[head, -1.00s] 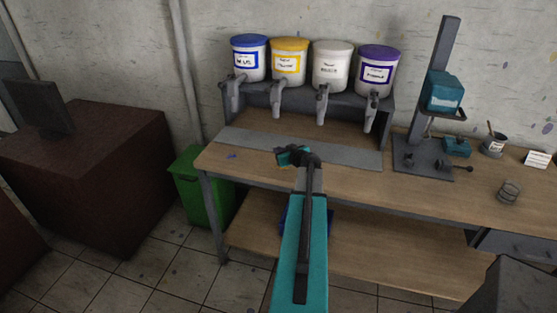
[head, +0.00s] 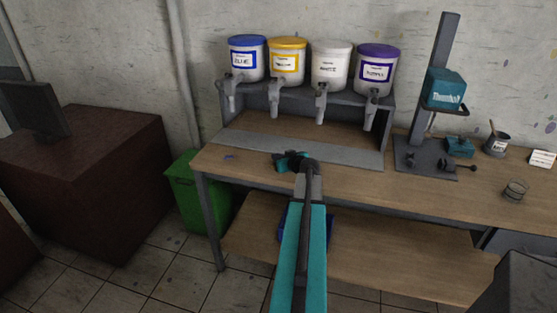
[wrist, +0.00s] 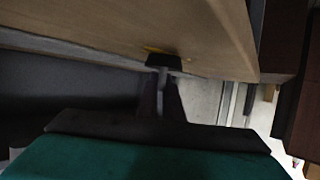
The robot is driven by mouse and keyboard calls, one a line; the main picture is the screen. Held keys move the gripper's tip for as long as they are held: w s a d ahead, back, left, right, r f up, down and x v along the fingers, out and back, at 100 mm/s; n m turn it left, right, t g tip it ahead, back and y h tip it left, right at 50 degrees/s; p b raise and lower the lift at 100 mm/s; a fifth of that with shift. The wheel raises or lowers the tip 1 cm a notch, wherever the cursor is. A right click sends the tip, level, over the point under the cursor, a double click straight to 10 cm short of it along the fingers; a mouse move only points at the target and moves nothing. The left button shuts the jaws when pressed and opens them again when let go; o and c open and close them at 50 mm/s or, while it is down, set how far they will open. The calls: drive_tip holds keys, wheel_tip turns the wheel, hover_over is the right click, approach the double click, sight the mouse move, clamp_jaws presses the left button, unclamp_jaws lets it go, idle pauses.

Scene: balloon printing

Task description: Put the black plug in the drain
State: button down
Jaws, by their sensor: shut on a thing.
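My gripper (head: 283,160) is in front of the paint shelf, just over the front part of the wooden workbench, at the end of my teal arm. In the wrist view my gripper (wrist: 163,80) is shut, with a small black piece at its fingertips that looks like the black plug (wrist: 163,60). The wooden bench edge is close behind it in that view. In the head view the plug is too small to make out apart from the dark gripper. I cannot pick out the drain in either view.
A shelf carries blue (head: 248,58), yellow (head: 287,60), white (head: 331,62) and purple (head: 376,70) paint buckets with taps. A grey strip (head: 345,151) lies below them. A stand (head: 430,150), a teal box (head: 444,90) and cups are at right. A green bin (head: 192,190) stands left.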

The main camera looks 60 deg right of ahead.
drive_tip(key=c, duration=1.9)
unclamp_jaws()
drive_tip(key=shift+f, duration=0.1)
drive_tip(key=shift+s+a+r, duration=0.15)
drive_tip(key=shift+s+r, duration=0.05)
drive_tip(key=shift+s, duration=0.05)
drive_tip(key=shift+b+v, duration=0.45)
drive_tip(key=shift+v, duration=5.3)
drive_tip(key=shift+r, duration=0.1)
